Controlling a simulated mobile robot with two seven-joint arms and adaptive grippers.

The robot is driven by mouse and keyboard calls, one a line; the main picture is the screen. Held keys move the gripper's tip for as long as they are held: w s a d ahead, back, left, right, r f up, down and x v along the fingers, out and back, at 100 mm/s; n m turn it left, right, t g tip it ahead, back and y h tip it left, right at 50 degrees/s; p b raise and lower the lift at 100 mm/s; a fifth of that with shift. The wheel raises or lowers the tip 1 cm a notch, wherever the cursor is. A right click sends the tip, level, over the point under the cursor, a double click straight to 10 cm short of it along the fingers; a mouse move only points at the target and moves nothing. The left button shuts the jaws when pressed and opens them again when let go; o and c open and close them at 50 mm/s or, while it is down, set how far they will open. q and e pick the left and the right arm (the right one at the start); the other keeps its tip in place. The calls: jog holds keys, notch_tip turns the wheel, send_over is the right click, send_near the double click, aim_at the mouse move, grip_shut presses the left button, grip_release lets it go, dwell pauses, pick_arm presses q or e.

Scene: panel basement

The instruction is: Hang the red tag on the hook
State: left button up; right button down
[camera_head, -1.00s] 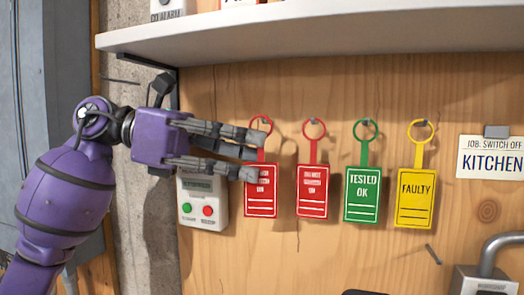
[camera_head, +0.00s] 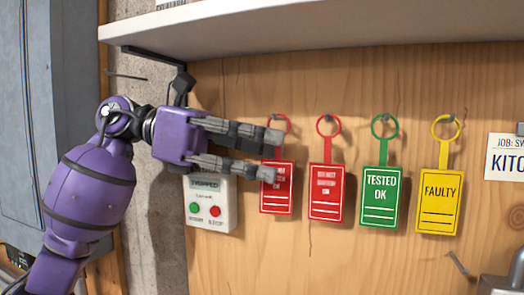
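Two red tags hang by ring loops on the wooden board. The leftmost red tag (camera_head: 276,200) is partly covered at its ring and upper edge by my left gripper. The second red tag (camera_head: 325,195) hangs clear to its right, its ring at a small hook (camera_head: 335,118). My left gripper (camera_head: 271,156) comes in from the left with its fingers spread one above the other. A gap shows between the fingertips, with the leftmost tag's stem behind it. I cannot tell whether the fingers touch the tag. My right gripper is not in view.
A green TESTED OK tag (camera_head: 382,198) and a yellow FAULTY tag (camera_head: 440,205) hang to the right. A grey shelf (camera_head: 330,32) juts out above. A button box (camera_head: 209,212) sits below my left gripper. A padlock (camera_head: 500,284) shows at lower right.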

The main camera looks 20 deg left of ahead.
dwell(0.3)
